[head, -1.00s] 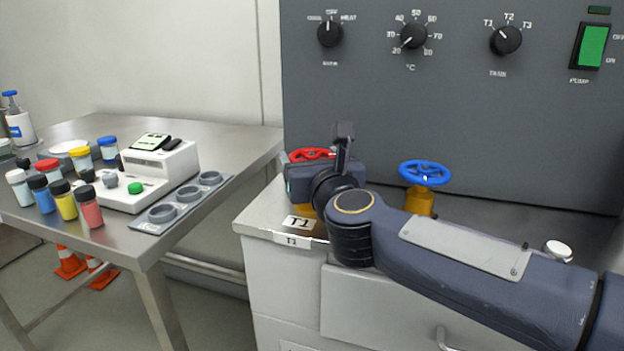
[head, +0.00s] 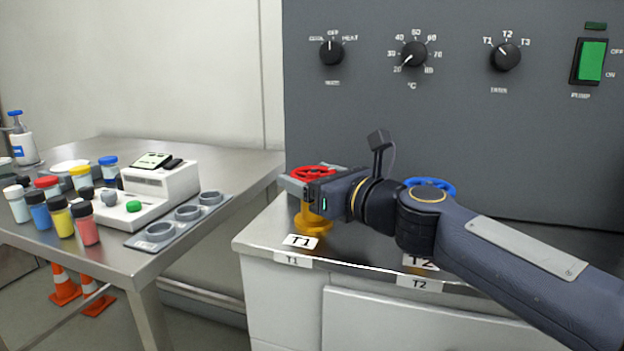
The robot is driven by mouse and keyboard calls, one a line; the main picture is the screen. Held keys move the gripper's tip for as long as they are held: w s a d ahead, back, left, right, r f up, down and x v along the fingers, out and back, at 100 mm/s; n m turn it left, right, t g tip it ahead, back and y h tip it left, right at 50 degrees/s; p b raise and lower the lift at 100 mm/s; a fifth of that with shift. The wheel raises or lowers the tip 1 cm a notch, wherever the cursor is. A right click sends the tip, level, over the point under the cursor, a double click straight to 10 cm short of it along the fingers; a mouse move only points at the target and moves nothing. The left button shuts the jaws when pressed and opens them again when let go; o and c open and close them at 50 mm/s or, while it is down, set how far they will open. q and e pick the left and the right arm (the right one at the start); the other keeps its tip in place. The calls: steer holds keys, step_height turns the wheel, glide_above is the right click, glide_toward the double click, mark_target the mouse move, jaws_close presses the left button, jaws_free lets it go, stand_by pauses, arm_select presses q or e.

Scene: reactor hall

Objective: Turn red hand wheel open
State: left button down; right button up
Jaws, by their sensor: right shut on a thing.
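The red hand wheel (head: 311,173) sits on a yellow valve body (head: 313,222) at the left end of the steel counter, behind the T1 label (head: 300,241). My right gripper (head: 312,195) comes in from the right and is shut on the red hand wheel at its near right side. The gripper's body hides part of the wheel's rim and the fingertips are hard to make out. My left gripper is not in view.
A blue hand wheel (head: 431,186) stands behind my right arm, near the T2 label (head: 421,262). The grey control panel (head: 450,130) rises behind. On the left, a steel table (head: 120,258) holds several colored-capped bottles and a white device (head: 160,180).

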mark_target(311, 171)
steer(key=shift+y, duration=0.3)
steer(key=o, duration=1)
steer(key=r+p, duration=0.2)
steer(key=r, duration=0.1)
steer(key=r+p, duration=0.1)
steer(key=p, duration=0.1)
steer(key=shift+s+r, duration=0.25)
steer(key=shift+r, duration=0.15)
steer(key=shift+s+r+p, duration=1.35)
steer(key=shift+s+p, duration=0.35)
steer(key=shift+s, duration=0.55)
steer(key=shift+s+r+p, duration=1.4)
steer(key=shift+s+p, duration=0.3)
steer(key=shift+s, duration=0.55)
steer(key=shift+s+r+p, duration=1.35)
steer(key=shift+s+p, duration=0.35)
steer(key=shift+s, duration=0.55)
